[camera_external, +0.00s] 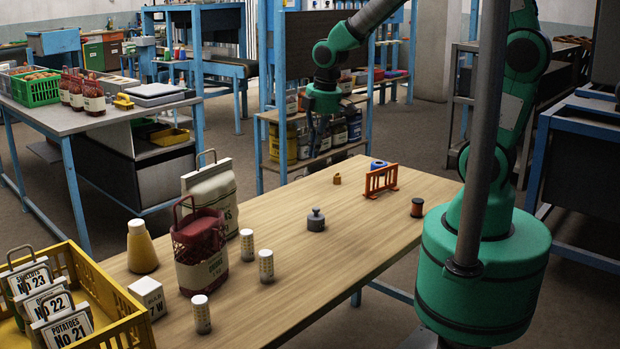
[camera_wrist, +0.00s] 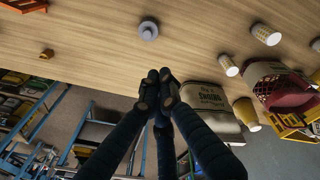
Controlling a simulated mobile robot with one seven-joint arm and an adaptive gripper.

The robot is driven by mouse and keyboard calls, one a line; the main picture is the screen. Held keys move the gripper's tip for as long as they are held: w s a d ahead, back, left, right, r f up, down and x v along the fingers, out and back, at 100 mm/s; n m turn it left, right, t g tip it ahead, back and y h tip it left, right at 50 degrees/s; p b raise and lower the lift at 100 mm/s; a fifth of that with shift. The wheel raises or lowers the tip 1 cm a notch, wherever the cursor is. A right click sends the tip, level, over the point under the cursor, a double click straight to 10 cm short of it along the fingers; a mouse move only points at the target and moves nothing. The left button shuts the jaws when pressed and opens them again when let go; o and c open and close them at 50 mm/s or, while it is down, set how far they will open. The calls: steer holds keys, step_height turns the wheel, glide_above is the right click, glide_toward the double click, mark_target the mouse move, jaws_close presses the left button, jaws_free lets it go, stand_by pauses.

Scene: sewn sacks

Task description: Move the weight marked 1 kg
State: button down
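A grey knobbed weight (camera_external: 316,220) stands upright on the wooden table; the wrist view shows it near the top centre (camera_wrist: 148,30). A smaller brass-coloured weight (camera_external: 337,179) stands farther back; it is at the left in the wrist view (camera_wrist: 47,54). I cannot read a 1 kg mark on either. My gripper (camera_wrist: 158,80) has its dark fingers together at the tips, with nothing seen between them. In the external view my gripper (camera_external: 322,140) hangs above the table's far edge, apart from both weights.
A red net sack (camera_external: 200,255), a pale sack (camera_external: 222,195), several speckled cylinders (camera_external: 247,246) and a yellow crate (camera_external: 135,325) crowd the left. Bare wood surrounds the grey weight.

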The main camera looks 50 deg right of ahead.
mark_target(303, 235)
steer(key=w+a+f+n+g+p, duration=0.1)
steer(key=a+f+n, duration=0.2)
steer(key=f, duration=0.4)
steer(key=w+a+f+n+g+p, duration=0.1)
steer(key=a+f+n, duration=0.2)
steer(key=f, duration=0.5)
steer(key=shift+s+f, duration=0.1)
steer(key=shift+f, duration=0.1)
step_height(303, 235, down, 10)
steer(key=shift+r+b, duration=0.1)
steer(key=shift+b, duration=1.05)
steer(key=d, duration=0.2)
steer(key=shift+d, duration=0.4)
steer(key=shift+d+b, duration=0.35)
steer(key=shift+d, duration=0.2)
steer(key=d+p, duration=0.3)
steer(key=d, duration=1.7)
steer(key=shift+d, duration=0.25)
